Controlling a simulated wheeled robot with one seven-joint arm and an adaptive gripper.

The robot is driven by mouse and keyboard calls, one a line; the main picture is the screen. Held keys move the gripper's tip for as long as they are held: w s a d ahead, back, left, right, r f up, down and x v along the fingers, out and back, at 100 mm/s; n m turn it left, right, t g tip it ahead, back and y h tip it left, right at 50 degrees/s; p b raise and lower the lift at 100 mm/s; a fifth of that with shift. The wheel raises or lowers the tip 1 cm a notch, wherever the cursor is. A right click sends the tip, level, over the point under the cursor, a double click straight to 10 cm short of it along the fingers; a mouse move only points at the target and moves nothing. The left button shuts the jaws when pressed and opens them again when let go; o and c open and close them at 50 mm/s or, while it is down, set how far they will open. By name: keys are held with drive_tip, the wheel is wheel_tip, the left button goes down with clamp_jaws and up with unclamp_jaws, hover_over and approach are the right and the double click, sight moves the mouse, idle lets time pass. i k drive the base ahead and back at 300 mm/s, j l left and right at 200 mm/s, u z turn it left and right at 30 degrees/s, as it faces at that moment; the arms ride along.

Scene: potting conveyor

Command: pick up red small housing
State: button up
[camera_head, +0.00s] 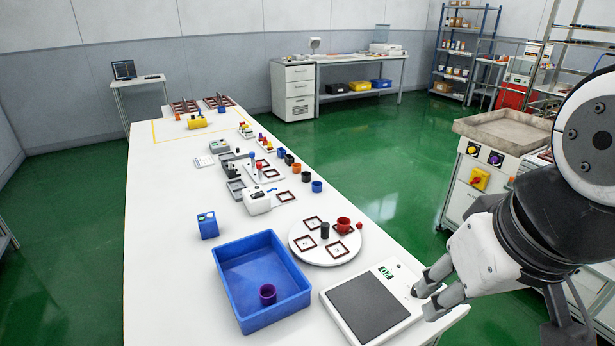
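A red round cup-like housing (343,225) stands on the right part of a white round plate (322,259). A smaller red piece (359,225) sits just to its right, near the plate's edge. I cannot tell from this view which of the two is the small housing. My gripper (425,302) is at the right, over or beside the right side of the scale, well to the lower right of both red pieces. Its two fingers are apart, and nothing shows between them.
A scale with a dark pad (368,307) lies between my gripper and the blue bin (235,250), which holds a purple cup (267,294). A black cylinder (324,230) and brown square frames share the round plate. Several small parts stand farther back. The table's left side is clear.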

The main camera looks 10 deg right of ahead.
sight(343, 223)
drive_tip(key=i+l+u, duration=0.15)
drive_tip(key=l+u, duration=0.2)
drive_tip(key=l, duration=0.15)
drive_tip(key=l+u, duration=0.4)
drive_tip(key=l, duration=0.15)
drive_tip(key=l+u, duration=0.35)
drive_tip(key=l, duration=0.25)
drive_tip(key=i, duration=0.05)
